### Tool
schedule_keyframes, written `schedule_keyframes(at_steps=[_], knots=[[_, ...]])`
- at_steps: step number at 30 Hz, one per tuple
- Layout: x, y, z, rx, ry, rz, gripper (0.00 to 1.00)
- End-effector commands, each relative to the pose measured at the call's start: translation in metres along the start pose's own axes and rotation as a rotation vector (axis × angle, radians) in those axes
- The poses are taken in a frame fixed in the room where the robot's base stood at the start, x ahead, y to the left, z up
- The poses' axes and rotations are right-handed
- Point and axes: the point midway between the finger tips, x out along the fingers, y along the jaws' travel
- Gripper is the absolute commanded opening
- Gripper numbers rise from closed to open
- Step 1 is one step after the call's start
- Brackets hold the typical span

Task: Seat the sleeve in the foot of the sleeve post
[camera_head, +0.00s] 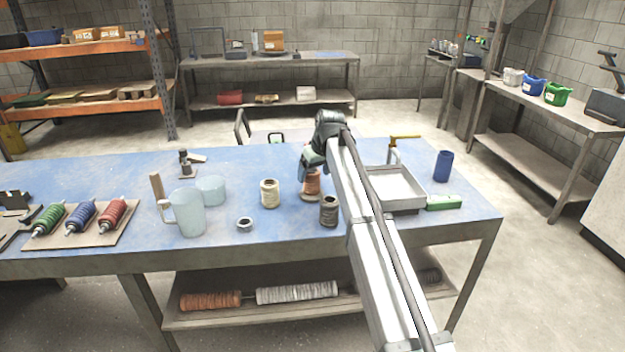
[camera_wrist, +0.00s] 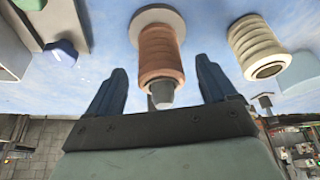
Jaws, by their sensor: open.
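A copper-coloured ribbed sleeve (camera_head: 313,184) stands upright on the blue table, partly hidden by my arm. In the wrist view the sleeve (camera_wrist: 160,52) is around a post whose grey tip (camera_wrist: 161,92) sticks out of its near end. The post's round pale foot (camera_wrist: 172,17) lies at the sleeve's far end; I cannot tell whether any gap is left between them. My gripper (camera_wrist: 161,70) is open, with one finger on each side of the sleeve and visible space on both sides. In the head view my gripper (camera_head: 310,162) is at the sleeve's top.
A cream spool (camera_head: 269,194) stands left of the sleeve and a dark grey spool (camera_head: 328,211) in front. A metal tray (camera_head: 417,203), green block (camera_head: 444,203) and blue cup (camera_head: 444,165) are at right. A small ring (camera_head: 244,224) and a clear jug (camera_head: 188,214) are further left.

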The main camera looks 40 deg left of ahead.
Motion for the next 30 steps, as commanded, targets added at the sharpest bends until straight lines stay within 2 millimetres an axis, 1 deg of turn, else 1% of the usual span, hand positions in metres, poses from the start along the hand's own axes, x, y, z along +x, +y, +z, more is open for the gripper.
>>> schedule_keyframes(at_steps=[1,6,9,12,18,30], knots=[[-0.012,0.000,0.000,0.000,0.002,0.000,0.85],[-0.043,0.000,-0.001,0.000,0.003,0.001,0.85],[-0.058,0.000,-0.001,0.000,0.004,0.001,0.85],[-0.069,0.000,-0.001,0.000,0.004,0.000,0.85],[-0.079,0.000,-0.001,0.000,0.004,0.000,0.85],[-0.080,0.000,-0.001,0.000,0.004,0.001,0.85]])
